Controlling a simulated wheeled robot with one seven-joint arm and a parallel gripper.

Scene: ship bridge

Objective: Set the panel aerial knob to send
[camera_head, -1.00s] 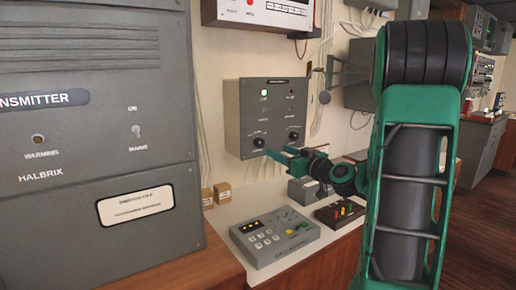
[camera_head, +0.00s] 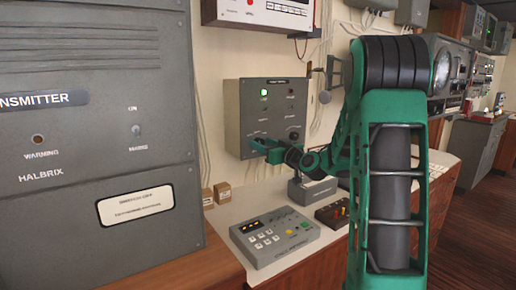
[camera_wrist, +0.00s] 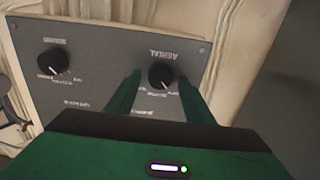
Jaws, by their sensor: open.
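The panel (camera_head: 246,96) is a grey box on the wall with a lit green lamp. In the wrist view the panel (camera_wrist: 100,40) appears upside down. The black aerial knob (camera_wrist: 161,74) is there, under an AERIAL label; its white pointer mark points to the lower right in that view. My gripper (camera_wrist: 160,80) is open, with one green finger on each side of this knob. I cannot tell whether the fingers touch it. In the head view my gripper (camera_head: 262,147) is at the panel's lower left and hides this knob.
A second black knob (camera_wrist: 53,61) is on the same panel; it also shows in the head view (camera_head: 294,135). Below are a grey console (camera_head: 275,240), a dark box (camera_head: 335,213) with coloured levers, and small brown boxes (camera_head: 222,192). The transmitter cabinet (camera_head: 95,140) fills the left.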

